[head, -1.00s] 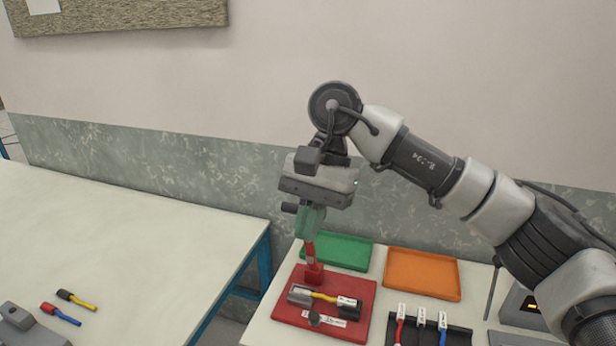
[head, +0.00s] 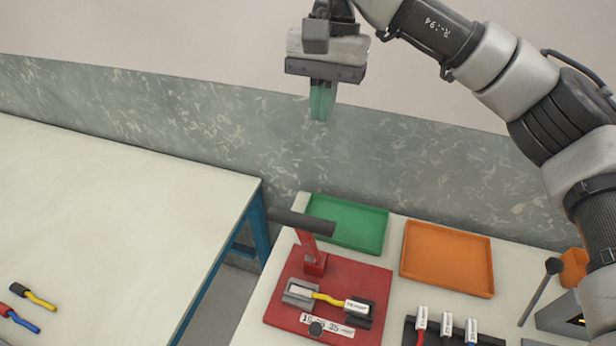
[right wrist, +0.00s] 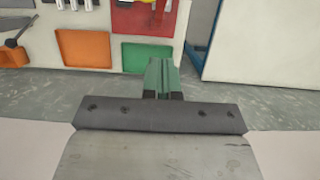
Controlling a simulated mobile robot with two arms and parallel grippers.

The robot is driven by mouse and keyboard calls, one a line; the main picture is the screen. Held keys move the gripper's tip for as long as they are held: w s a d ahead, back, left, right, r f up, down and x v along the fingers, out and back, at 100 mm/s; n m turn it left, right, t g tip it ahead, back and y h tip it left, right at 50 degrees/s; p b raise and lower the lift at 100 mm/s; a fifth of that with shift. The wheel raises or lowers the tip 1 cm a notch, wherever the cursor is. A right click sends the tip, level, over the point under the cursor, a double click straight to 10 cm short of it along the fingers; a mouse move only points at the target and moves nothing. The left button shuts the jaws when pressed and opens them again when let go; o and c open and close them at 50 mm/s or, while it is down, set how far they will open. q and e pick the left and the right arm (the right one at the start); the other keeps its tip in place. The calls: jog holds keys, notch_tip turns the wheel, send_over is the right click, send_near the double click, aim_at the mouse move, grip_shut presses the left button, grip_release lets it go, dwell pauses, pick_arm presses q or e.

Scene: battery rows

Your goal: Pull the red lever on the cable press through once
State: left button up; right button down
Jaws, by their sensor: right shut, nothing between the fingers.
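The cable press has a red base plate (head: 375,285) on the right table. Its red lever (head: 308,245) stands upright at the back left of the plate, with a dark grey crossbar handle (head: 301,221) on top. A yellow cable (head: 328,298) lies across the press between two grey blocks. My right gripper (head: 320,118) is shut and empty, with green fingers, well above the lever and apart from it. In the right wrist view its fingers (right wrist: 162,75) are together, and part of the red plate (right wrist: 135,20) shows beyond. My left gripper is not in view.
A green tray (head: 347,244) and an orange tray (head: 447,284) sit behind and right of the press. A dark rack with tagged cables (head: 447,328) is at front right. The left table (head: 110,220) holds cables at its left edge and is mostly clear.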

jog(key=s+p+x, duration=0.1)
jog(key=p+x, duration=0.1)
jog(key=x, duration=0.2)
jog(key=s+p+x, duration=0.1)
jog(key=p+x, duration=0.1)
jog(key=x, duration=0.2)
jog(key=s+r+p+x, duration=0.1)
jog(key=p+x, duration=0.1)
jog(key=x, duration=0.2)
jog(key=shift+a+f, duration=0.45)
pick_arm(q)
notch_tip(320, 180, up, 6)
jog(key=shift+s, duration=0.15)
pick_arm(e)
jog(key=shift+f, duration=0.1)
